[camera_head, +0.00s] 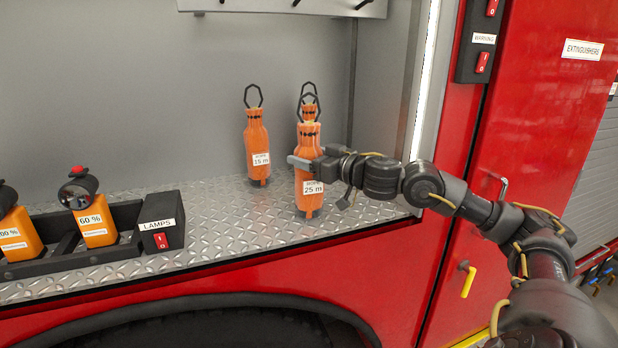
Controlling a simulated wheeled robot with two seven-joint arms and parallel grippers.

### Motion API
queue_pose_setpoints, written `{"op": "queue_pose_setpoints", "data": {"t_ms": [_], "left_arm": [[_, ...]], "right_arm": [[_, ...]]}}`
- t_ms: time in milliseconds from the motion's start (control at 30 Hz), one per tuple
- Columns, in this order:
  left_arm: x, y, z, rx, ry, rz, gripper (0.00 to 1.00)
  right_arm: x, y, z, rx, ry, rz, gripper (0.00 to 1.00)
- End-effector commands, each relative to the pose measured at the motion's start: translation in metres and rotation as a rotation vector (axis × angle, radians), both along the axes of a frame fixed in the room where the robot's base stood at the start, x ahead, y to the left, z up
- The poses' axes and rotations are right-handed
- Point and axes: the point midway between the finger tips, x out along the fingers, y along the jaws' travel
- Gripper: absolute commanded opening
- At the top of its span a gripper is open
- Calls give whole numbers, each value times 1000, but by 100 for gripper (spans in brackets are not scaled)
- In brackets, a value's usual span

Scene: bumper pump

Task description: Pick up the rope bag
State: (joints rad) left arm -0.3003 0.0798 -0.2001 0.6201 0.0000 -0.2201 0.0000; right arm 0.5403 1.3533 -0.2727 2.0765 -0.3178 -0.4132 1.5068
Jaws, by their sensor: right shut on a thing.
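Orange rope bags with black loop handles stand on the metal shelf (225,218). The front rope bag (309,204), labelled 25 m, is upright near the shelf's front edge. My right gripper (312,168) reaches in from the right and is shut on this bag around its middle; one grey finger shows across its front. Another rope bag (257,140), labelled 15 m, stands behind to the left. A third bag (309,115) is directly behind the front one and mostly hidden by it. My left gripper is out of view.
A black lamp tray (110,259) with orange lamps (96,222) and a box labelled LAMPS (162,222) is on the shelf's left. A grey wall backs the shelf. A red door (545,110) with a yellow handle (468,280) is on the right.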

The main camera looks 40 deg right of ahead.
Motion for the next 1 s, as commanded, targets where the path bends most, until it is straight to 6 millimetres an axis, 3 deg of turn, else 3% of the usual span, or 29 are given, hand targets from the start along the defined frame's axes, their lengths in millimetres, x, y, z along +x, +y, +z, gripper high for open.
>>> {"op": "queue_pose_setpoints", "data": {"t_ms": [367,633,933,1000], "left_arm": [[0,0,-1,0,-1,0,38],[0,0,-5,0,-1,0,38],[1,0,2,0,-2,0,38],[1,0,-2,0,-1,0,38]], "right_arm": [[0,0,10,0,-8,-1,0],[-2,0,39,2,-14,0,0],[-51,17,101,-3,-15,-1,0],[-68,23,104,-6,-12,-1,0]]}}
